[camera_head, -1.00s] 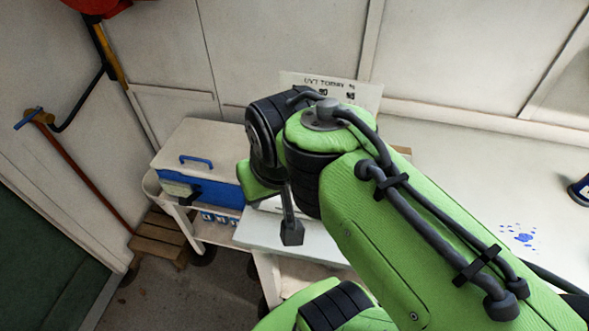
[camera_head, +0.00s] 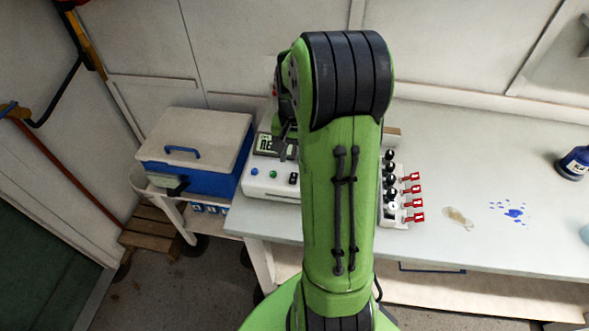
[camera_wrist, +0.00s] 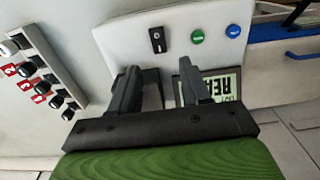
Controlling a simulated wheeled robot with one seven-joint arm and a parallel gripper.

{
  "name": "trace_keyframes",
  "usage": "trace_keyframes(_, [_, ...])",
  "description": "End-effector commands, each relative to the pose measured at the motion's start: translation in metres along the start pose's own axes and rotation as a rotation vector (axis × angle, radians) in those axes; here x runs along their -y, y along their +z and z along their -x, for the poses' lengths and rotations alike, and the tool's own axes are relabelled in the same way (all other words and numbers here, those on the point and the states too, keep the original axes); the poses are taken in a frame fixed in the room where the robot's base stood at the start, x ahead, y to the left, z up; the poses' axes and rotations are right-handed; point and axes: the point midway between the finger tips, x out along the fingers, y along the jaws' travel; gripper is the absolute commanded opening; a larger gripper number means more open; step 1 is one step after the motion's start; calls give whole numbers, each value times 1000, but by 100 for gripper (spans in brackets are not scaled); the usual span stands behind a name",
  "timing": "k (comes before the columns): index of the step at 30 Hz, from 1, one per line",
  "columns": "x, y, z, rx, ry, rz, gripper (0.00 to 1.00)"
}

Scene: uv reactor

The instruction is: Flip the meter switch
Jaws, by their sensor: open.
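The meter (camera_head: 268,190) is a white box on the bench with a display (camera_head: 276,147), a blue button, a green button and a black switch (camera_head: 293,178). In the wrist view, the switch (camera_wrist: 157,40) is a black rocker with a white mark, on the white meter panel (camera_wrist: 120,38). My gripper (camera_wrist: 158,68) is open and empty over the meter; its fingertips show just below the switch in the picture. A finger partly covers the display (camera_wrist: 222,84). In the head view, my arm hides most of the gripper.
A bank of black knobs with red tags (camera_head: 412,190) stands right of my arm and shows in the wrist view (camera_wrist: 40,75). A blue cooler with a pale lid (camera_head: 195,135) stands left of the meter.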

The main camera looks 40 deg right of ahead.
Motion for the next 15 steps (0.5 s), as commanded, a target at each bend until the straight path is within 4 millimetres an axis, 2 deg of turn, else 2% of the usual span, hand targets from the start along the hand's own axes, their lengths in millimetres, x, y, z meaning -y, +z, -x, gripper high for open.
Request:
trace_keyframes(1, [0, 1, -15, 6, 1, 0, 47])
trace_keyframes(6, [0, 0, -45, 2, 1, 0, 47])
trace_keyframes(9, [0, 0, -54, 1, 1, 1, 47])
trace_keyframes(15, [0, 0, -55, -2, 0, 1, 47])
